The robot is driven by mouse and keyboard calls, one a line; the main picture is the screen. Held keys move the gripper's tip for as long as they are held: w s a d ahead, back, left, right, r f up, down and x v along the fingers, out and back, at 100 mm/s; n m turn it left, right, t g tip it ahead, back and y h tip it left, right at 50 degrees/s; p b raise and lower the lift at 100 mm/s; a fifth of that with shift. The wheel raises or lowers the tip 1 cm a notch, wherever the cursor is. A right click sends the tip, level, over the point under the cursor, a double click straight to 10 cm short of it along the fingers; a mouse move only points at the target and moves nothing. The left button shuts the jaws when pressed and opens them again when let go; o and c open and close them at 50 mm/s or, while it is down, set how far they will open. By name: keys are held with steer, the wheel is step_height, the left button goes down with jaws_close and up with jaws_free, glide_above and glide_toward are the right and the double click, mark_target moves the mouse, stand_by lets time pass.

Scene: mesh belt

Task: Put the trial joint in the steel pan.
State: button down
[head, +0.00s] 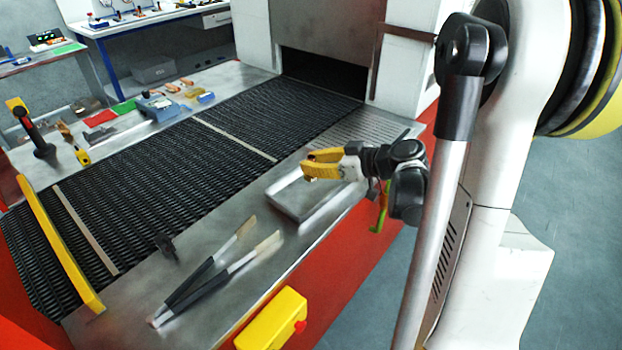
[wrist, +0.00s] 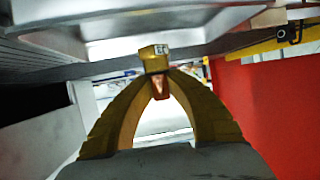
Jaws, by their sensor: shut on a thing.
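My gripper (head: 306,164), with yellow fingers, is shut over the steel pan (head: 279,205), a shallow tray on the metal ledge beside the belt. In the wrist view the curved fingers of my gripper (wrist: 156,75) meet on a small piece, which I take to be the trial joint (wrist: 154,52). It has a brass-yellow block with a dark-lettered pale label and a copper-coloured part between the fingers. The pan also shows in the wrist view (wrist: 130,22), behind the held piece. In the head view the fingers largely hide the piece, and its exact height above the pan cannot be told.
Tongs with dark handles (head: 205,280) lie on the near ledge. A yellow box with a red button (head: 272,320) is on the front side. The black mesh belt (head: 210,150) runs into the oven opening. The far ledge holds a blue device (head: 160,107) and small parts.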

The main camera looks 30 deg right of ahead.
steer(key=shift+f+b, duration=1)
steer(key=shift+f, duration=0.95)
steer(key=shift+f, duration=0.1)
steer(key=shift+f, duration=0.15)
steer(key=c, duration=1.4)
jaws_free()
steer(key=shift+r, duration=0.2)
